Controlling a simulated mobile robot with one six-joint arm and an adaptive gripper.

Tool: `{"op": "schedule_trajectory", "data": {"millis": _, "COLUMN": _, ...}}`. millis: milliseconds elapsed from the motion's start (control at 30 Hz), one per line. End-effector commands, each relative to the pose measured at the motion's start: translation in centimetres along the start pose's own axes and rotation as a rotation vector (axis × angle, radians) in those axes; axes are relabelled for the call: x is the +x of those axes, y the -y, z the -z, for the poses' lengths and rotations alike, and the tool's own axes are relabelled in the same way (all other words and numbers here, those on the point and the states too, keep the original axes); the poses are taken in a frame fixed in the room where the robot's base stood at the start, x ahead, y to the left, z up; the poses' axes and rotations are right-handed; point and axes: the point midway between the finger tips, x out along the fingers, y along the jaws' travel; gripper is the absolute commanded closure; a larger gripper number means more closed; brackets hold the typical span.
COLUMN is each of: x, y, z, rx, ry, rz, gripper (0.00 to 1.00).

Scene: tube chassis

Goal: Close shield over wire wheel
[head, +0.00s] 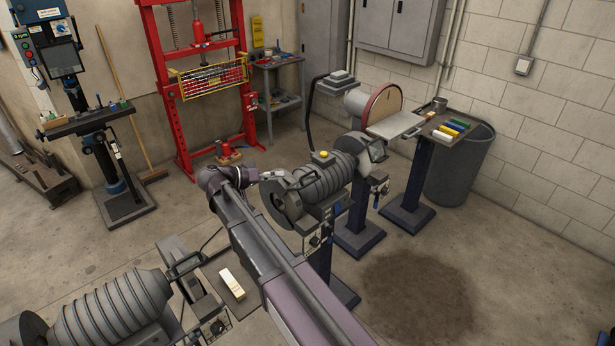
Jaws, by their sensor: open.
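A grey grinder (325,176) with a ribbed motor body stands on a pedestal at the middle of the head view. A dark round wheel (284,206) is at its left end, and a grey guarded end (376,152) is at its right. I cannot make out for sure which wheel is the wire wheel or how its shield stands. My arm reaches up from the bottom, and my gripper (272,175) is just above and behind the left wheel. It is small in the picture; it looks open, and I cannot tell whether it touches anything.
A second ribbed grinder (112,312) stands at the lower left, near a pale block (232,284). A disc sander (382,106) and a grey bin (465,172) stand at the back right. A red press (168,92) is behind. The floor (510,270) at the right is clear, with a dark stain.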

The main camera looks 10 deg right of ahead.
Motion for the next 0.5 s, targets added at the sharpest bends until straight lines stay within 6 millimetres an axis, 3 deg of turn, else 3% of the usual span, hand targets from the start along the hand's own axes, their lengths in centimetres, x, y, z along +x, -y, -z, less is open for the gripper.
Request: {"op": "schedule_trajectory", "data": {"millis": 500, "x": 7.8, "y": 0.1, "z": -0.2, "rx": 0.000, "ry": 0.001, "rz": -0.001, "gripper": 0.52}}
